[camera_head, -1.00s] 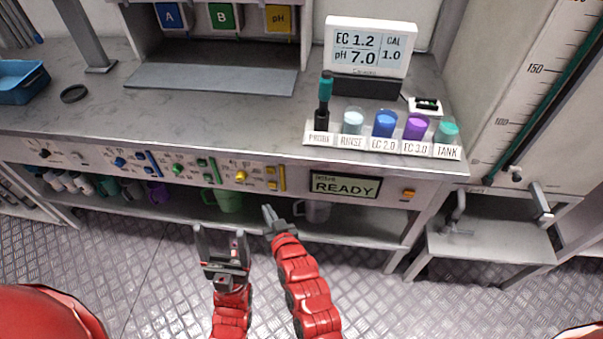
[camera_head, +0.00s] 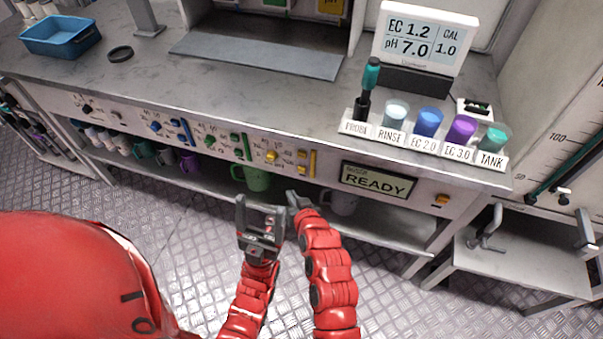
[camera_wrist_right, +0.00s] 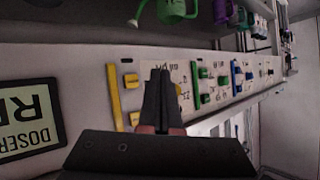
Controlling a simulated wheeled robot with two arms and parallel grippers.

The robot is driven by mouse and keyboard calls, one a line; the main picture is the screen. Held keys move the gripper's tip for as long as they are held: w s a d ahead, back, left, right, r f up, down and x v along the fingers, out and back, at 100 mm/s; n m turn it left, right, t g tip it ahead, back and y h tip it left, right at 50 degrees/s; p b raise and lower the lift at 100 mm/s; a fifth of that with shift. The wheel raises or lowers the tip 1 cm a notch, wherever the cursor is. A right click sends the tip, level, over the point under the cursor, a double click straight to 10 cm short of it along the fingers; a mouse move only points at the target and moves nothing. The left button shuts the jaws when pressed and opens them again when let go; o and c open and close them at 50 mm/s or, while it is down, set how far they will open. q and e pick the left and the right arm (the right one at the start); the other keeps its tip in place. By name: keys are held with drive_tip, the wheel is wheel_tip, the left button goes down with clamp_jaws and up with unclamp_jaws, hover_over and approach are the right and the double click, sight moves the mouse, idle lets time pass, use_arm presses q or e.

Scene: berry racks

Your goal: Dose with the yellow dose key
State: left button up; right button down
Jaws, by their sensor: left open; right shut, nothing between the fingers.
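The panel on the bench front carries a yellow group: a round yellow knob (camera_head: 271,156), two small yellow keys (camera_head: 302,155) and a tall yellow bar (camera_head: 313,164). I cannot read which key is the dose key. In the right wrist view the yellow keys (camera_wrist_right: 131,80) lie just left of my right gripper (camera_wrist_right: 160,74), and the knob (camera_wrist_right: 180,89) is partly hidden behind its fingers. My right gripper (camera_head: 293,198) is shut and empty, in front of and below the yellow group. My left gripper (camera_head: 259,211) is open and empty, left of the right one.
The display reading READY (camera_head: 376,182) is right of the yellow group. Green (camera_head: 241,147) and blue (camera_head: 184,132) controls are to its left. A green jug (camera_head: 257,179) stands on the shelf below. Labelled cups stand in a rack (camera_head: 408,145) on the bench's right end.

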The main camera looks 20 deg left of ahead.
sight(298, 171)
drive_tip(key=shift+w+d+b, duration=0.1)
drive_tip(key=shift+w+b, duration=1.2)
drive_tip(key=shift+w, duration=1.65)
drive_tip(key=shift+w, duration=0.1)
drive_tip(key=shift+w, duration=0.3)
drive_tip(key=shift+w+b, duration=0.4)
drive_tip(key=shift+w, duration=0.05)
idle(0.5)
drive_tip(key=shift+s+p, duration=0.55)
drive_tip(key=shift+s, duration=0.35)
